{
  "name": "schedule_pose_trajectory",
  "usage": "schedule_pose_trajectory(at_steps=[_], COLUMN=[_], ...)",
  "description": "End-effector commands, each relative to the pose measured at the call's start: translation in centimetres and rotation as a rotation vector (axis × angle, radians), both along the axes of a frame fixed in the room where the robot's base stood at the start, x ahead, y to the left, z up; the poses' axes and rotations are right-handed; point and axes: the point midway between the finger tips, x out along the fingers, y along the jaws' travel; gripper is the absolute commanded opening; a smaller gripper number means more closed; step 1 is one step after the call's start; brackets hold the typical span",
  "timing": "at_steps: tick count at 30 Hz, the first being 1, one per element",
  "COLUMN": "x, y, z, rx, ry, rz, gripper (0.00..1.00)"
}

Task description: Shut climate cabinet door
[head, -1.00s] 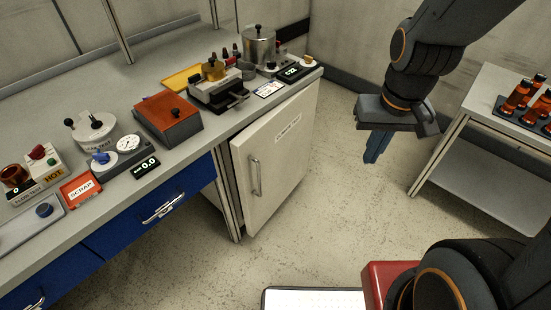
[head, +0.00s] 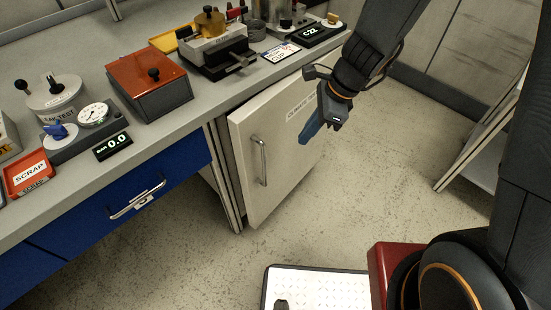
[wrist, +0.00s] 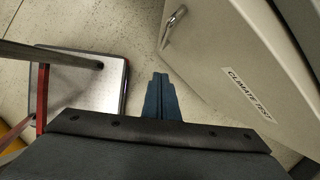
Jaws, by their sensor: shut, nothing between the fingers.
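The climate cabinet door (head: 275,155) is a cream panel under the bench, with a bar handle (head: 260,160) on its left side. It stands a little out from the cabinet frame, with a gap along its left edge. In the wrist view the door (wrist: 245,60) fills the upper right, with its "CLIMATE TEST" label and handle (wrist: 172,27). My gripper (head: 308,136) is in front of the door's right part in the head view. Its blue fingers (wrist: 161,90) are together and empty. I cannot tell whether they touch the door.
Blue drawers (head: 130,205) are left of the cabinet. The bench top (head: 90,80) holds an orange-lidded box (head: 150,82), a gauge and other devices. A white perforated plate (head: 318,288) is at the bottom. A side table (head: 480,150) stands at right. Floor is clear before the door.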

Motion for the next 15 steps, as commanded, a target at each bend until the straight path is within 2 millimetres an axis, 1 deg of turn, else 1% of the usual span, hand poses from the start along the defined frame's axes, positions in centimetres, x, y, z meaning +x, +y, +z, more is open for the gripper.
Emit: schedule_pose_trajectory(at_steps=[1,3,5,8,15], x=[0.2,0.3,0.2,0.2,0.2], y=[0.3,0.6,0.9,1.4,3.1], z=[-0.6,-1.0,-1.5,-2.8,-7.3], rx=[0.005,0.009,0.010,0.009,0.007], ry=[0.010,0.016,0.019,0.020,0.020], rz=[-0.023,-0.039,-0.043,-0.040,-0.038], gripper=[0.00,0.00,0.00,0.00,0.00])
